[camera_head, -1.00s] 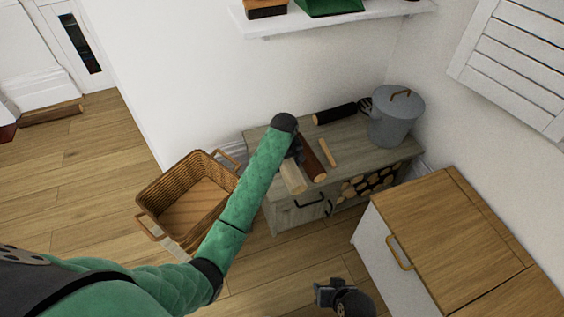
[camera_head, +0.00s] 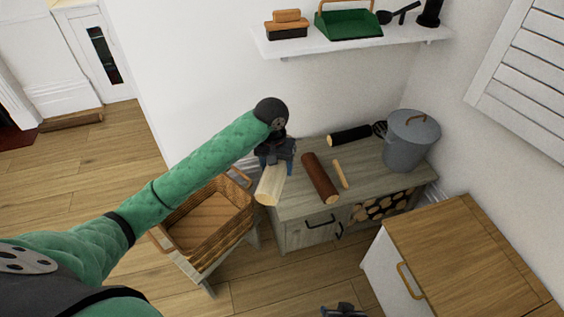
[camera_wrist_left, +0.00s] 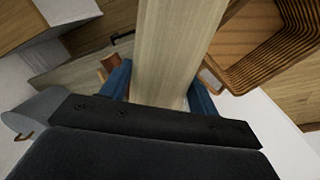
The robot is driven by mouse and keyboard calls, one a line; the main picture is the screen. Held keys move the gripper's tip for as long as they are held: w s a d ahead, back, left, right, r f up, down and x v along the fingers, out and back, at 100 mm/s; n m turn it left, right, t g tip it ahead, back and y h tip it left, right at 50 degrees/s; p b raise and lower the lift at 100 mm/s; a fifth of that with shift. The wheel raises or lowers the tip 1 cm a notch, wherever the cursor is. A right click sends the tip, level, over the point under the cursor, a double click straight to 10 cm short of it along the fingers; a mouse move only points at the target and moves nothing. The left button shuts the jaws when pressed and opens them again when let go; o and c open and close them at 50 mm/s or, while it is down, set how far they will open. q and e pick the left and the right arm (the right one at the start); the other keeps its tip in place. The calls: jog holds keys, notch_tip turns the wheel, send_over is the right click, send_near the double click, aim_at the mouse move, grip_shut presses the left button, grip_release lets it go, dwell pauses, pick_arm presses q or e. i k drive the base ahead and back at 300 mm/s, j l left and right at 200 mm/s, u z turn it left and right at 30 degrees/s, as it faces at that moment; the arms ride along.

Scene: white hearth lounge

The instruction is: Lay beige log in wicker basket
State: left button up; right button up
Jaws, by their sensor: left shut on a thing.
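The beige log (camera_head: 270,187) is held in my left gripper (camera_head: 274,160), which is shut on it above the left end of the grey cabinet. The log also fills the middle of the left wrist view (camera_wrist_left: 178,50), between the blue fingers. The wicker basket (camera_head: 243,215) is left of the log, on a stand beside the cabinet. Its wooden bottom shows empty in the part that I see; my left arm hides some of its left side. The basket also shows in the left wrist view (camera_wrist_left: 240,75). My right gripper (camera_head: 343,310) is low at the bottom edge, mostly cut off.
A dark brown log (camera_head: 320,178), a thin stick (camera_head: 341,174) and a black log (camera_head: 349,135) lie on the grey cabinet (camera_head: 300,205). A grey lidded bin (camera_head: 410,140) stands at its right end. A wall shelf (camera_head: 350,38) hangs above. A wood-topped cabinet (camera_head: 465,245) is at right.

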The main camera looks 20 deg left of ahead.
aim_at(206, 221)
jog(key=k+j+z, duration=0.1)
jog(key=j, duration=0.35)
jog(key=k+j+z, duration=0.1)
jog(key=j, duration=0.35)
jog(key=k+j+z, duration=0.1)
jog(key=j, duration=0.3)
jog(key=k+j+z, duration=0.1)
jog(key=j, duration=0.35)
jog(key=k+j+z, duration=0.1)
jog(key=j, duration=0.3)
jog(key=k+j+z, duration=0.1)
jog(key=k+j, duration=0.15)
jog(key=j, duration=0.1)
